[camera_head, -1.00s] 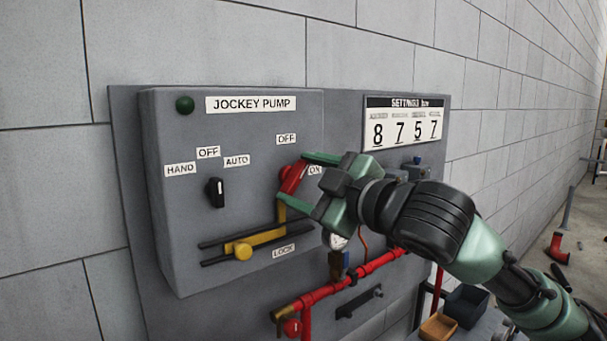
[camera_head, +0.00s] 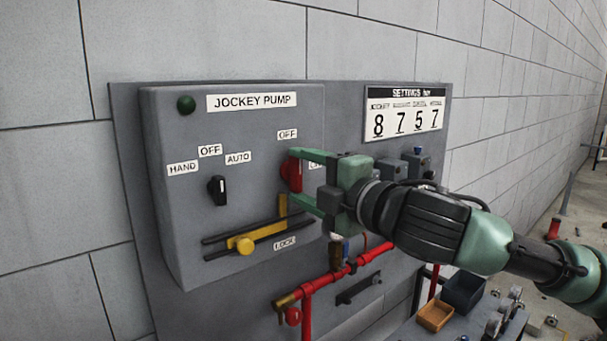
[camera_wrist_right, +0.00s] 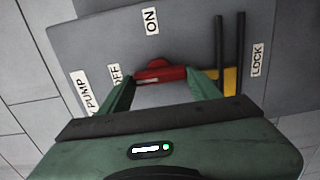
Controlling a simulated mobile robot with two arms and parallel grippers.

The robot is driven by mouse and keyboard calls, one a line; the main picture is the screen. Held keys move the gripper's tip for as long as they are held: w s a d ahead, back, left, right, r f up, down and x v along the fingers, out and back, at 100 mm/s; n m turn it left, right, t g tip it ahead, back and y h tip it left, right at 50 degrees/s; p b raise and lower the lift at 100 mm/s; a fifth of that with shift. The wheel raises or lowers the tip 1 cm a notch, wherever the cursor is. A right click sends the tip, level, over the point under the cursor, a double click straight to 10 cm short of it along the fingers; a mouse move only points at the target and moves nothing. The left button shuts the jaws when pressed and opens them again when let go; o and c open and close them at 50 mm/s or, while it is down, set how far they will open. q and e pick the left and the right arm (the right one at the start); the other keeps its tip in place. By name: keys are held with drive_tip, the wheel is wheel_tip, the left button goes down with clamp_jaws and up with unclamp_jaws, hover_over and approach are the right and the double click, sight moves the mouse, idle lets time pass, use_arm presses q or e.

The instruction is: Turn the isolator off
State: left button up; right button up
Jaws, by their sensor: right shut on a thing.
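The isolator's red handle (camera_head: 292,176) is on the grey JOCKEY PUMP panel (camera_head: 180,240). It stands about upright below the OFF label (camera_head: 287,134). My right gripper (camera_head: 296,177) is shut on the handle, one finger above and one below in the head view. In the right wrist view the red handle (camera_wrist_right: 160,71) shows between my fingertips. The ON label is mostly hidden behind my gripper in the head view but shows clearly in the wrist view (camera_wrist_right: 151,21). My left gripper is not in view.
Below the handle, a yellow bar (camera_head: 268,231) lies in black rails near the LOCK label (camera_head: 285,242). A black selector knob (camera_head: 217,190) is to the left. Red pipes (camera_head: 330,285) run below the panel. Trays (camera_head: 463,293) stand at lower right.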

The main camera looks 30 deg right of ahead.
idle(0.5)
drive_tip(key=o, duration=1.4)
drive_tip(key=shift+s+d+f+b, duration=0.1)
drive_tip(key=shift+s+f+b, duration=0.1)
drive_tip(key=shift+b, duration=0.25)
drive_tip(key=s+b, duration=0.6)
drive_tip(key=s, duration=0.1)
drive_tip(key=shift+s+d+r, duration=0.15)
drive_tip(key=shift+s+d, duration=0.05)
